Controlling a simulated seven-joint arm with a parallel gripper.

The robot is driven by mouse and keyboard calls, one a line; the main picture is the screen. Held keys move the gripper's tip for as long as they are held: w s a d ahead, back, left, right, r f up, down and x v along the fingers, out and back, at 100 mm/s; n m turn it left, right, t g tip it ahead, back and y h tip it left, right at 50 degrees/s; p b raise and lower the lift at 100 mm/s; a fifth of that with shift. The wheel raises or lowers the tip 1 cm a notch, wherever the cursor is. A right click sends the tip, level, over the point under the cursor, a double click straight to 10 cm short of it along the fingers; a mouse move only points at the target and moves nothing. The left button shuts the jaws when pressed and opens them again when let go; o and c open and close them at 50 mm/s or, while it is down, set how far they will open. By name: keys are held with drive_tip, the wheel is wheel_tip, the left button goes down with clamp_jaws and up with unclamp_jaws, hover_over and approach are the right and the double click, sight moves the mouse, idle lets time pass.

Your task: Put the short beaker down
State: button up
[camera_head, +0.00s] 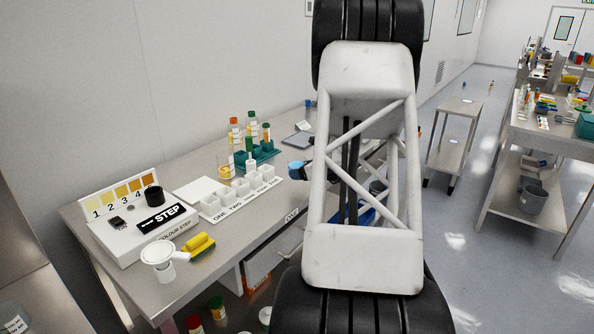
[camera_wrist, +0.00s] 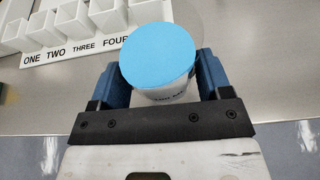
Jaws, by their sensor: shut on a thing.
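The short beaker (camera_wrist: 160,60) is between the two blue fingers of my gripper (camera_wrist: 161,72) in the wrist view. It shows a round, flat blue top and a pale side with dark print, partly hidden by the gripper. The fingers are shut on it from both sides. In the head view a small blue shape (camera_head: 296,168) shows at the left of my arm, over the steel table. My arm hides most of the gripper there. I cannot tell whether the beaker's base touches the table.
A teal rack (camera_head: 262,152) with bottles stands behind.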

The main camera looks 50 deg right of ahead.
drive_tip(key=shift+s+d, duration=0.15)
drive_tip(key=shift+s, duration=0.25)
drive_tip(key=shift+w+d, duration=0.1)
drive_tip(key=w+d, duration=0.3)
drive_tip(key=d, duration=0.1)
drive_tip(key=w+d+f, duration=0.1)
drive_tip(key=w+d, duration=0.2)
drive_tip(key=d, duration=0.1)
drive_tip(key=w+d, duration=0.4)
drive_tip(key=shift+d+f, duration=0.1)
drive_tip(key=shift+f, duration=0.2)
idle(0.3)
drive_tip(key=shift+f, duration=1.75)
drive_tip(key=shift+f, duration=0.2)
drive_tip(key=o, duration=0.9)
